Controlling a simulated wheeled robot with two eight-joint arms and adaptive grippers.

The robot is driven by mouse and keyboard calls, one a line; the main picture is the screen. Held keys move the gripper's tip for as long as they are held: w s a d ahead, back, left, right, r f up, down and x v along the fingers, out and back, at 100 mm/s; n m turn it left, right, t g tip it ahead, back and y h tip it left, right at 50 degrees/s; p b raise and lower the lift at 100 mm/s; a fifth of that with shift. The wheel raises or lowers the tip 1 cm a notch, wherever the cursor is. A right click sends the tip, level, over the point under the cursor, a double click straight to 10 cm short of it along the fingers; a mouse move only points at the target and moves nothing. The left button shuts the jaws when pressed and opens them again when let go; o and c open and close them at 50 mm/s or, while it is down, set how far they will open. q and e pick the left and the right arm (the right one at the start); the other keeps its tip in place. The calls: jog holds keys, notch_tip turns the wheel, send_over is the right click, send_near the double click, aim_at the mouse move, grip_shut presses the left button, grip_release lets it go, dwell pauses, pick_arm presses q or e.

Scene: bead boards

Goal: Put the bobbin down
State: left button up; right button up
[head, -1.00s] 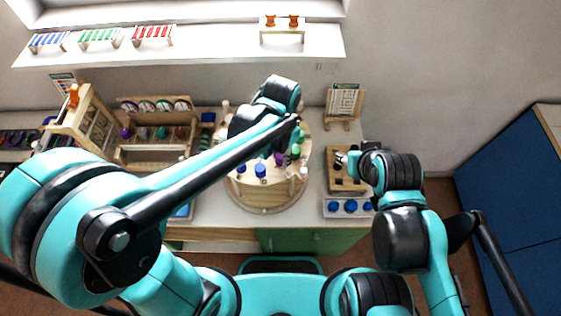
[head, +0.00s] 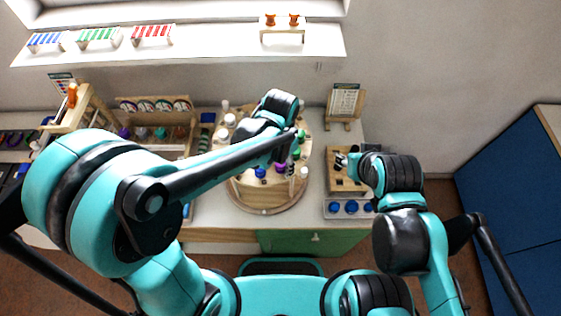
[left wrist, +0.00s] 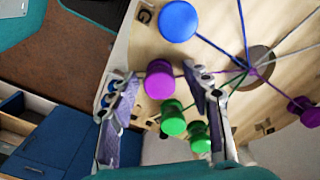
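The round wooden bead board (head: 265,205) stands on the table, with coloured bobbins around its rim. In the left wrist view, a purple bobbin (left wrist: 158,79) on a purple cord sits at the board's edge. My left gripper (left wrist: 156,88) has its fingers apart on either side of it, with a visible gap. Two green bobbins (left wrist: 172,119) are close below it, and a blue bobbin (left wrist: 178,20) is above. Another purple bobbin (left wrist: 302,108) is at the right.
A tray with blue knobs (head: 350,208) lies at the table's front right, near my right arm. A card on a stand (head: 344,102) is behind it. A wooden rack (head: 155,150) with spools and discs stands left of the board.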

aim_at(281, 162)
pick_arm(q)
jog(key=shift+r, duration=0.15)
notch_tip(281, 162, up, 12)
jog(key=p, duration=0.2)
jog(key=s+a+n+t, duration=0.2)
jog(key=a+n, duration=0.3)
jog(key=a, duration=0.4)
jog(key=s+a+r+n+t, duration=0.1)
jog(key=s+a+n+t, duration=0.2)
jog(key=a, duration=0.6)
jog(key=shift+r+n+t, duration=0.15)
jog(key=shift+n+t, duration=0.75)
jog(key=shift+t, duration=0.2)
jog(key=shift+s+d, duration=0.1)
jog(key=shift+s, duration=0.1)
